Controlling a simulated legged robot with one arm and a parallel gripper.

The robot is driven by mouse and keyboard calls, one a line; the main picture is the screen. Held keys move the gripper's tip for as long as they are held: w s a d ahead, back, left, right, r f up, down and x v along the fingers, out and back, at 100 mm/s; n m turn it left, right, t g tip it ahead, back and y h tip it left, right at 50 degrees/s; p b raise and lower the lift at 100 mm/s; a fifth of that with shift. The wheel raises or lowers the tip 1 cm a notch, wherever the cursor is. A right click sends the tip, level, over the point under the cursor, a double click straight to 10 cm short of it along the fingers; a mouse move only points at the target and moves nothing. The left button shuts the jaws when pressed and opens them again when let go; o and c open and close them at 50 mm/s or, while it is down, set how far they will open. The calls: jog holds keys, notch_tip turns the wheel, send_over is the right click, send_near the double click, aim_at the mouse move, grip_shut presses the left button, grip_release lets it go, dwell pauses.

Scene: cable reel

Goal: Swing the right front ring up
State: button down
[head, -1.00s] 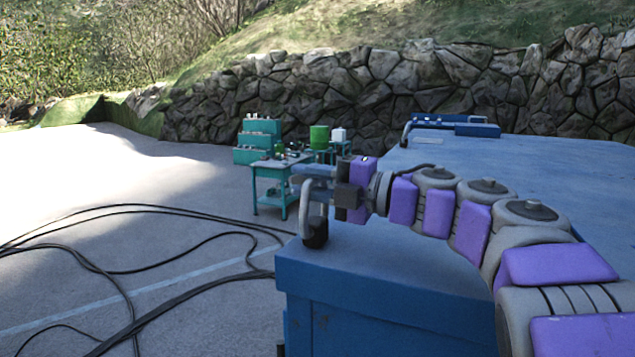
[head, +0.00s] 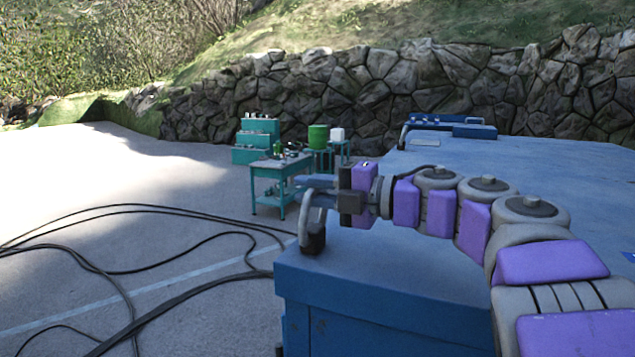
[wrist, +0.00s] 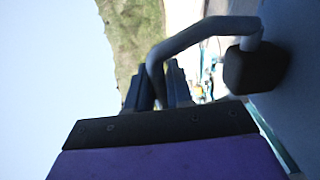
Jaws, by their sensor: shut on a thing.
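The right front ring, a grey bent bar (head: 304,219), stands up from a dark block (head: 314,239) at the near left corner of the blue reel box (head: 375,262). My gripper (head: 322,187) is at the upper part of the ring, with its fingers shut on it. In the wrist view the ring (wrist: 208,28) bends from its dark block (wrist: 252,68) to between my dark fingers (wrist: 160,84). The exact contact is partly hidden by the fingers.
A second ring (head: 404,132) stands at the far end of the blue top. Black cables (head: 150,209) lie on the pavement at left. A stone wall (head: 330,90) closes the back.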

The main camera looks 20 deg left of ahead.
jog(key=shift+w+a+f, duration=0.1)
jog(key=shift+f, duration=0.2)
jog(key=c, duration=1.4)
grip_release()
jog(key=o, duration=0.3)
jog(key=shift+w+a, duration=0.1)
jog(key=shift+w, duration=0.05)
jog(key=shift+w+a, duration=0.1)
jog(key=shift+a, duration=0.05)
jog(key=shift+d, duration=0.25)
jog(key=s+d+b, duration=0.1)
jog(key=d+b, duration=0.1)
jog(key=d, duration=1.5)
jog(key=shift+r, duration=0.35)
jog(key=shift+s+a, duration=0.1)
jog(key=shift+c, duration=0.4)
